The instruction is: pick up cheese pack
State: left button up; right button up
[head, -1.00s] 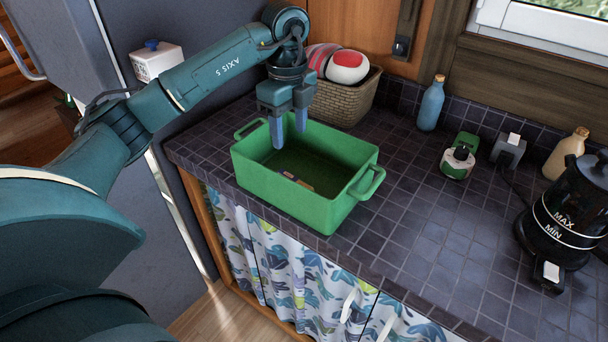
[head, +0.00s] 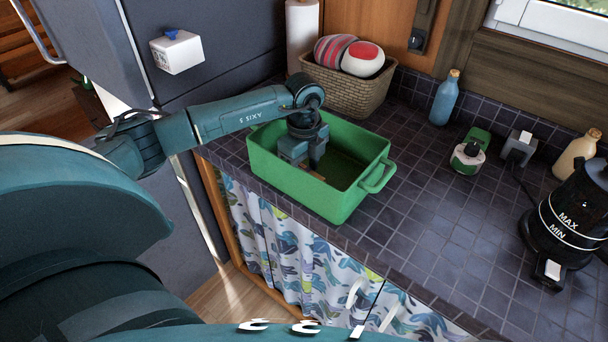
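A green bin (head: 325,205) stands on the tiled counter. My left gripper (head: 314,165) reaches down inside it, and its fingertips are mostly hidden, so I cannot tell whether they are open or shut. A small brownish-orange edge of an item, possibly the cheese pack (head: 318,176), shows at the bin floor right below the gripper. The gripper covers most of it, and I cannot tell whether they touch. My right gripper is not in view.
A wicker basket (head: 345,97) with round striped items stands behind the bin. A blue bottle (head: 445,98), a small green-and-white container (head: 467,155), a beige bottle (head: 577,154) and a black kettle (head: 568,215) stand to the right.

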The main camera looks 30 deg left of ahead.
pick_arm(q)
jog(key=shift+f, duration=0.15)
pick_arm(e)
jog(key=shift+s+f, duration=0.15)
pick_arm(q)
jog(key=c, duration=0.9)
jog(key=shift+o, duration=0.2)
notch_tip(320, 180, up, 18)
jog(key=b, duration=0.2)
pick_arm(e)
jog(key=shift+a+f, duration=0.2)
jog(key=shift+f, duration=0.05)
